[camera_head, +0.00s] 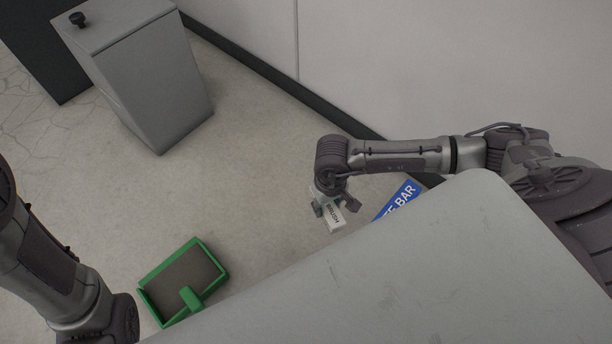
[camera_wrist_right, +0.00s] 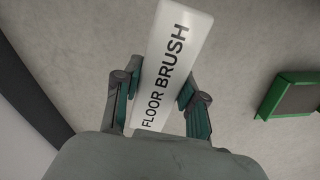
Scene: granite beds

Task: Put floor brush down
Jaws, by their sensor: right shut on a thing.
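The floor brush (camera_head: 333,216) shows in the head view as a small pale piece with dark lettering below my right gripper (camera_head: 335,207). In the right wrist view the floor brush (camera_wrist_right: 172,62) is a long white block lettered "FLOOR BRUSH". It lies between the two fingers of my right gripper (camera_wrist_right: 157,100), which is shut on it. Whether the brush touches the floor I cannot tell. My left arm comes in at the lower left of the head view, but its fingers are out of the frame.
A green dustpan-like tray (camera_head: 226,268) lies on the floor to the left; it also shows in the right wrist view (camera_wrist_right: 273,92). A blue sign ending in "BAR" (camera_head: 398,203) is right of the brush. A grey bin (camera_head: 150,85) stands by the wall. Floor between is clear.

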